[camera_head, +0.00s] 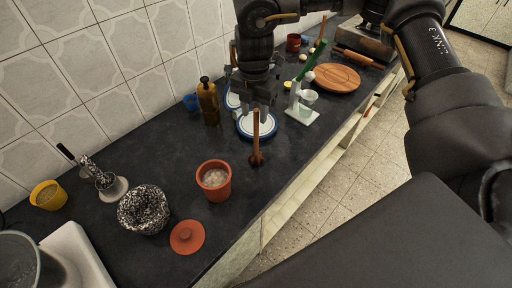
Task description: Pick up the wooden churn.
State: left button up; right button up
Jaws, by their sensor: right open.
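The wooden churn (256,140) is a brown stick with a knobbed lower end, seen upright on the dark counter in the middle of the view. My right gripper (256,106) points down from above at the churn's upper end. It is open, and the top of the stick shows at or between its fingertips. I cannot tell whether the fingers touch the stick. My left gripper is not in view.
A terracotta pot (214,183) and its lid (187,237) are left of the churn. A blue-rimmed plate (257,133), brown bottle (208,103) and green-handled white tool (307,75) stand close behind. A speckled bowl (143,210) is farther left. The counter's front edge is right.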

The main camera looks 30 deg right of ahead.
jog(key=p, duration=0.1)
send_over(256, 138)
notch_tip(256, 138, down, 4)
jog(key=shift+w+d+f, duration=0.1)
jog(key=shift+w+d, duration=0.1)
jog(key=shift+w, duration=0.15)
jog(key=shift+c, duration=0.4)
grip_shut()
